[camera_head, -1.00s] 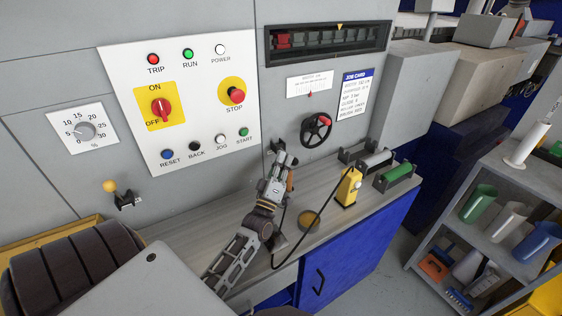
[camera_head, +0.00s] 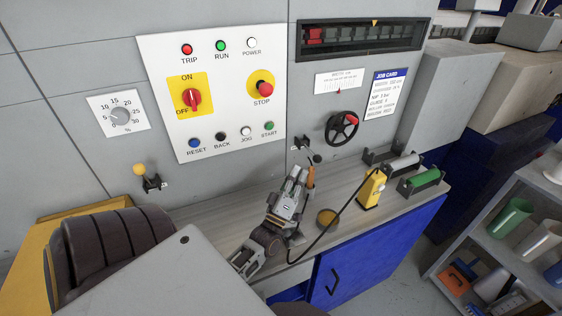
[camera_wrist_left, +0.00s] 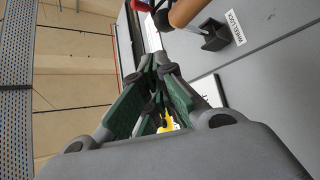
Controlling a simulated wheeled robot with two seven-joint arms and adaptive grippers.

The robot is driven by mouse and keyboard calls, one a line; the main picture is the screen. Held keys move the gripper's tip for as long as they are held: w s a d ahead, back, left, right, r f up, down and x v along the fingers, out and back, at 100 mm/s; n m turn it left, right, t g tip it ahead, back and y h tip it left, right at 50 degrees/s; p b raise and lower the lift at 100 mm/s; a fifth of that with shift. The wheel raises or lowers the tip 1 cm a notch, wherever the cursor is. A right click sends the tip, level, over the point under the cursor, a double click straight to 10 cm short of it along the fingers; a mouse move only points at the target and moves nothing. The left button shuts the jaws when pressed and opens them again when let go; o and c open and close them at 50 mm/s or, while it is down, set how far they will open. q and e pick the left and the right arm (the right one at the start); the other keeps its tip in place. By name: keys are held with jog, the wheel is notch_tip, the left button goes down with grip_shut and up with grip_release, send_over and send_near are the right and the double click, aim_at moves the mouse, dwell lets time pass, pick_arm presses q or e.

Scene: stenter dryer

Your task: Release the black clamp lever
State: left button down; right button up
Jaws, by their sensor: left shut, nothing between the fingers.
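The black clamp lever (camera_head: 305,144) is on the grey panel, left of and below the black handwheel (camera_head: 341,127). A dark round knob (camera_head: 317,158) shows at its lower right. My left gripper (camera_head: 298,172) is just below it, apart from it in the picture, and is shut and empty. In the left wrist view the shut fingers (camera_wrist_left: 157,62) point away from the camera. A black bracket (camera_wrist_left: 213,36) beside a WHEEL LOCK label (camera_wrist_left: 235,28) is at the upper right there. An orange-brown handle (camera_wrist_left: 187,11) is cut off by the top edge. My right gripper is not seen.
An orange-brown handle (camera_head: 311,176) stands close beside my left gripper. The grey worktop (camera_head: 240,204) holds a yellow device (camera_head: 371,190) with a black cable, a round brown disc (camera_head: 327,218) and rollers (camera_head: 422,180). A yellow-knobbed lever (camera_head: 146,175) is at the left.

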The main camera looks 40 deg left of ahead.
pick_arm(q)
jog(key=s+d, duration=0.2)
jog(key=s, duration=0.7)
jog(key=shift+s, duration=0.4)
jog(key=shift+s+d, duration=0.1)
dwell(0.8)
